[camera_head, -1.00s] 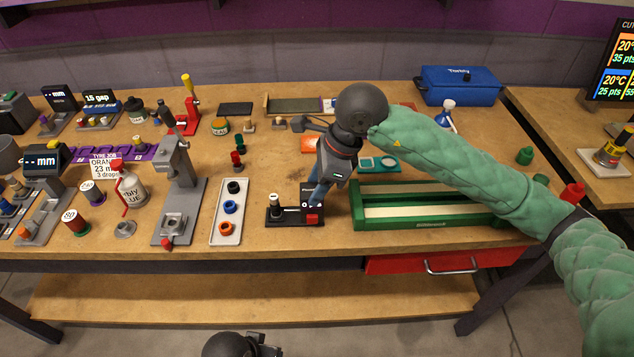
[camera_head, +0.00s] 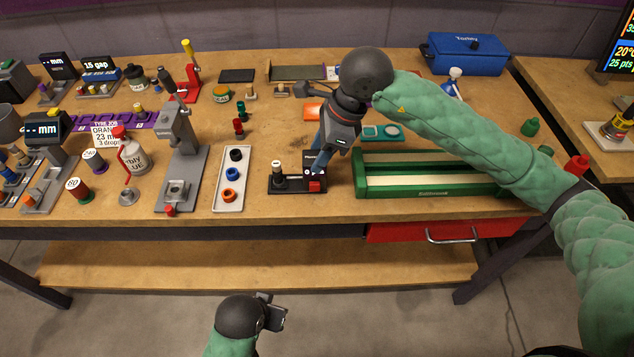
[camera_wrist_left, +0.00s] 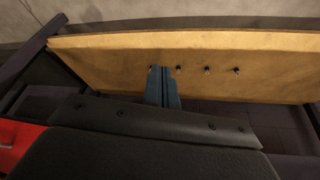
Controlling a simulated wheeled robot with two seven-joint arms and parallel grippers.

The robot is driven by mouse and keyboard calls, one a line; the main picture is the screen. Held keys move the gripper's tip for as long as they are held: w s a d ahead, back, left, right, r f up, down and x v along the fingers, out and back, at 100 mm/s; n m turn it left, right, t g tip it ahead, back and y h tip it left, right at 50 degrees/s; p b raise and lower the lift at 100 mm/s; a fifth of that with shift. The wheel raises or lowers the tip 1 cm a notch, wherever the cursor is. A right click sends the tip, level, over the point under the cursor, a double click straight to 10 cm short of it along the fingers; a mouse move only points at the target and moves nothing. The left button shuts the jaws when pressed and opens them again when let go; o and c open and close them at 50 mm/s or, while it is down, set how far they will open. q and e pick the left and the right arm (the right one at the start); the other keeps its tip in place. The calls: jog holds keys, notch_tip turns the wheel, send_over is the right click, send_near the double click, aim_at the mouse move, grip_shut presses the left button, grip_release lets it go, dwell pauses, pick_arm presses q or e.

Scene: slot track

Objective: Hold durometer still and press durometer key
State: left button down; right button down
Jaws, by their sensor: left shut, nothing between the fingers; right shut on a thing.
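The durometer (camera_head: 287,183) is a small black device with a white-topped post on its left and a red block (camera_head: 315,186) at its right end, on the bench front. My right gripper (camera_head: 319,168) points down at the durometer's right part and is shut on it; the fingers partly hide the contact. My left gripper (camera_head: 277,318) is low, in front of the bench and well away from the durometer. In the left wrist view its blue fingers (camera_wrist_left: 163,88) are together, with nothing between them.
A white tray (camera_head: 230,207) with several coloured rings stands left of the durometer, a green frame (camera_head: 430,189) close to its right. A grey press stand (camera_head: 180,165) is further left.

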aim_at(315, 188)
pick_arm(q)
jog(key=w+d+r+m+t+y, duration=0.2)
jog(key=r+m+t, duration=0.1)
jog(key=r+t, duration=0.15)
jog(key=w+d+r+m+t+y, duration=0.1)
jog(key=w+d+r+m+t, duration=0.25)
jog(key=r, duration=0.25)
jog(key=s+d+r+m+t, duration=0.2)
jog(key=d+r+m+t, duration=0.1)
jog(key=r, duration=0.3)
jog(key=s+d+r+m+t+h, duration=0.1)
jog(key=s+d+r+m+t, duration=0.1)
jog(key=r+m, duration=0.3)
jog(key=shift+d+r+t, duration=0.5)
jog(key=shift+r+t, duration=0.1)
jog(key=shift+r, duration=0.3)
jog(key=w, duration=1.4)
jog(key=shift+w, duration=0.1)
